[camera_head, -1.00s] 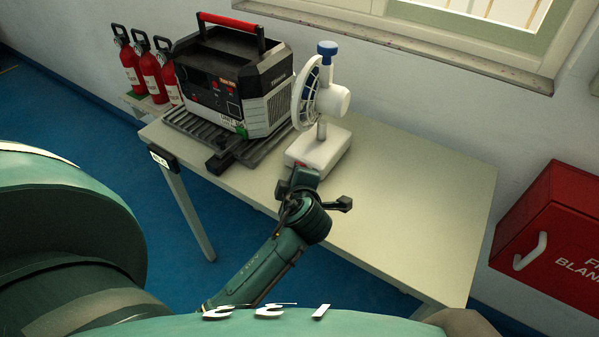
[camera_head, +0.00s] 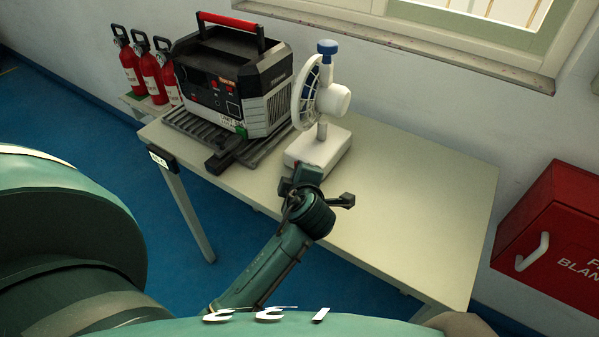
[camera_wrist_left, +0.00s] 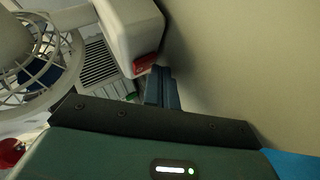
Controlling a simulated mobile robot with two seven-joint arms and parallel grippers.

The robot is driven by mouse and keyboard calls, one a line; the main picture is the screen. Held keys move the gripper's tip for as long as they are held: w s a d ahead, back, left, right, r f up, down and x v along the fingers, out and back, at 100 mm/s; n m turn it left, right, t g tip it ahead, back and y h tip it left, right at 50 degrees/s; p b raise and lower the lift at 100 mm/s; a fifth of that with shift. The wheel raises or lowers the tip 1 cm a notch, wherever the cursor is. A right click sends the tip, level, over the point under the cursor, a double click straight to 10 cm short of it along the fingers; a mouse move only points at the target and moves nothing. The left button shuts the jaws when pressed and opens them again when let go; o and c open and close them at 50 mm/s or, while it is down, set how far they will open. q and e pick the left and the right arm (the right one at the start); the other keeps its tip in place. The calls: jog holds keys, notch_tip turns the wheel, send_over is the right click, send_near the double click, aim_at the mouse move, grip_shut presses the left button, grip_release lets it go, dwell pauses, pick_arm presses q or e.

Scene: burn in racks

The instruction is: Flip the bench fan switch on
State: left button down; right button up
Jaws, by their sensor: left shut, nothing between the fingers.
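The white bench fan (camera_head: 327,100) stands on the table with its blue-tipped round head over a white box base (camera_head: 322,150). In the left wrist view, a red switch (camera_wrist_left: 144,64) sits on the end face of the fan base (camera_wrist_left: 130,30). My left gripper (camera_head: 301,172) is at the front of the base, its fingers shut with nothing between them. In the left wrist view the shut fingertips (camera_wrist_left: 158,80) are right beside the red switch; I cannot tell whether they touch it. In the head view the gripper hides the switch. My right gripper is not in view.
A black and grey machine (camera_head: 235,80) with a red handle stands on a slatted tray left of the fan. Red extinguishers (camera_head: 150,70) are at the far left. The table's right part (camera_head: 420,200) is clear. A red fire blanket box (camera_head: 555,235) is at the right.

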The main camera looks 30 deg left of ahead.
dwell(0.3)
pick_arm(q)
jog(key=shift+s+r, duration=0.1)
jog(key=shift+s, duration=0.6)
jog(key=shift+s+d, duration=0.1)
jog(key=shift+s, duration=0.05)
